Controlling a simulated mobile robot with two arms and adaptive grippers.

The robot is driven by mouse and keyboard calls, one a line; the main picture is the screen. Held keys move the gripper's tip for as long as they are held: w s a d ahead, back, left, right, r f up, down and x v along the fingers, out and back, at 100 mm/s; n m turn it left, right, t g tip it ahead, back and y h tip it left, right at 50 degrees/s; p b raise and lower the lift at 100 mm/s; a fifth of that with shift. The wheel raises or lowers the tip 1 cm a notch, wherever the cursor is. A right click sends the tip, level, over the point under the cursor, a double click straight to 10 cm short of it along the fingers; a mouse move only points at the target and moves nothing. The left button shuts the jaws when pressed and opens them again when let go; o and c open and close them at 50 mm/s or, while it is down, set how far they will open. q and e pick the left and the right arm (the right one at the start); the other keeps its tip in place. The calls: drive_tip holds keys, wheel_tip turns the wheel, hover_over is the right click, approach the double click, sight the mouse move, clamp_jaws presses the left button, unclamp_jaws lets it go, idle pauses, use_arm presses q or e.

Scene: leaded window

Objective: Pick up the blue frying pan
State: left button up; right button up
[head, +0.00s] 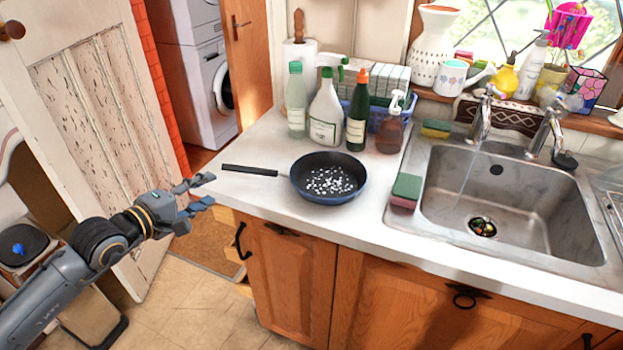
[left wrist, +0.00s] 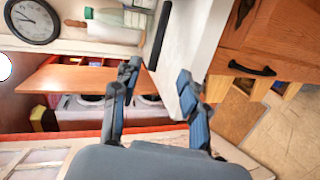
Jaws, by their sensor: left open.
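The blue frying pan (head: 318,198) sits on the white worktop, left of the sink. It has a dark inside with small white bits in it. Its black handle (head: 250,170) points left towards the worktop's left end. In the left wrist view the handle (left wrist: 160,36) shows as a dark bar beyond the fingers; the pan's bowl is out of that picture. My left gripper (head: 205,190) is open and empty, just left of the handle's end and apart from it, by the worktop's left edge. It also shows in the left wrist view (left wrist: 158,82). My right gripper is not in view.
Several bottles, including a white spray bottle (head: 326,118), stand behind the pan. A green and pink sponge (head: 405,190) lies between pan and sink (head: 510,240). Wooden cabinets (head: 285,270) stand below the worktop. The worktop in front of the handle is clear.

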use_arm(q)
drive_tip(key=p, duration=0.1)
approach(244, 171)
drive_tip(key=x, duration=0.4)
drive_tip(key=shift+f, duration=0.2)
drive_tip(key=shift+w+d+p, duration=0.2)
drive_tip(key=shift+w+p, duration=0.25)
drive_tip(key=shift+w, duration=0.1)
drive_tip(key=p+x, duration=0.1)
drive_tip(key=x, duration=0.2)
drive_tip(key=shift+w+d, duration=0.15)
drive_tip(key=shift+w, duration=0.1)
drive_tip(key=shift+w+d+f, duration=0.2)
drive_tip(key=shift+w+f, duration=0.05)
drive_tip(key=shift+w, duration=0.05)
drive_tip(key=shift+s+a, duration=0.1)
clamp_jaws()
drive_tip(key=shift+r, duration=0.15)
